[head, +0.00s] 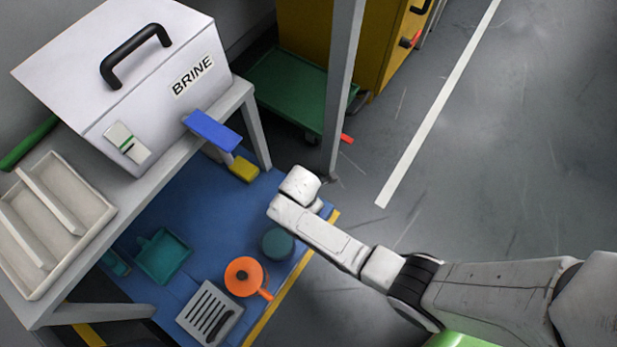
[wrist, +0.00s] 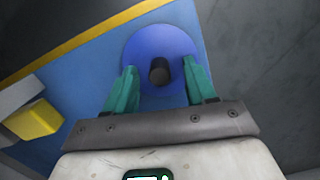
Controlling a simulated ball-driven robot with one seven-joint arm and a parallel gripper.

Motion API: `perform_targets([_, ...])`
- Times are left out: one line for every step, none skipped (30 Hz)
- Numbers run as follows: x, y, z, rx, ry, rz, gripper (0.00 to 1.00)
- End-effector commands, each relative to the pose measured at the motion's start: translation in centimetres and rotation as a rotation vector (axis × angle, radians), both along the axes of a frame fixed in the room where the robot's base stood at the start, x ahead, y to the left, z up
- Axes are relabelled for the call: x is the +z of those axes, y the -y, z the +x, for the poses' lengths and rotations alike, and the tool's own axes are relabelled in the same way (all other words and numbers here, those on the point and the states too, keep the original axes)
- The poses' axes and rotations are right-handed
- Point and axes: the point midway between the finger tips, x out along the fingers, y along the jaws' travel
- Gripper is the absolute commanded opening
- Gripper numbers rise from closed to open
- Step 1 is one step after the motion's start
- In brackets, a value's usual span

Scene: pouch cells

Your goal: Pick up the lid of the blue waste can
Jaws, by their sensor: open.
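The blue round lid (wrist: 142,47) shows in the wrist view, with a dark upright knob (wrist: 159,70) at its middle. My gripper (wrist: 159,66) is open, with one teal finger on each side of the knob and a gap on both sides. The fingertips are over the lid; I cannot tell whether they touch it. The can's body is hidden below the lid. In the head view, my wrist end (head: 299,184) is over the blue mat's right edge, and my fingers and the blue lid are hidden there.
A bench with the BRINE box (head: 150,85) and a grey post (head: 342,90) stand close. Floor at right is clear.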

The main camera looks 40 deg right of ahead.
Motion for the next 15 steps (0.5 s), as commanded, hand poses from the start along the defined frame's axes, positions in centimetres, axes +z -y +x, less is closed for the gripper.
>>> perform_targets([0.11, -0.01, 0.02, 0.0, 0.0, 0.0, 0.55])
perform_targets([0.12, -0.01, 0.03, 0.0, 0.0, 0.0, 0.55])
perform_targets([0.12, -0.01, 0.02, 0.0, 0.0, 0.0, 0.54])
perform_targets([0.12, -0.01, 0.03, 0.0, 0.001, 0.0, 0.51])
perform_targets([0.12, -0.01, 0.03, 0.0, 0.001, 0.0, 0.48])
perform_targets([0.13, -0.01, 0.03, 0.0, 0.001, 0.0, 0.45])
perform_targets([0.13, -0.01, 0.03, 0.0, 0.001, 0.0, 0.42])
perform_targets([0.13, -0.01, 0.03, 0.0, 0.001, 0.0, 0.39])
perform_targets([0.13, -0.01, 0.03, 0.0, 0.001, 0.0, 0.35])
perform_targets([0.13, -0.01, 0.03, 0.0, 0.001, 0.0, 0.32])
perform_targets([0.13, -0.01, 0.03, 0.0, 0.001, 0.0, 0.29])
perform_targets([0.13, -0.01, 0.03, 0.0, 0.001, 0.0, 0.26])
perform_targets([0.13, -0.01, 0.03, 0.0, 0.001, 0.0, 0.23])
perform_targets([0.13, -0.01, 0.03, 0.0, 0.001, 0.0, 0.2])
perform_targets([0.13, -0.01, 0.03, 0.0, 0.001, 0.0, 0.16])
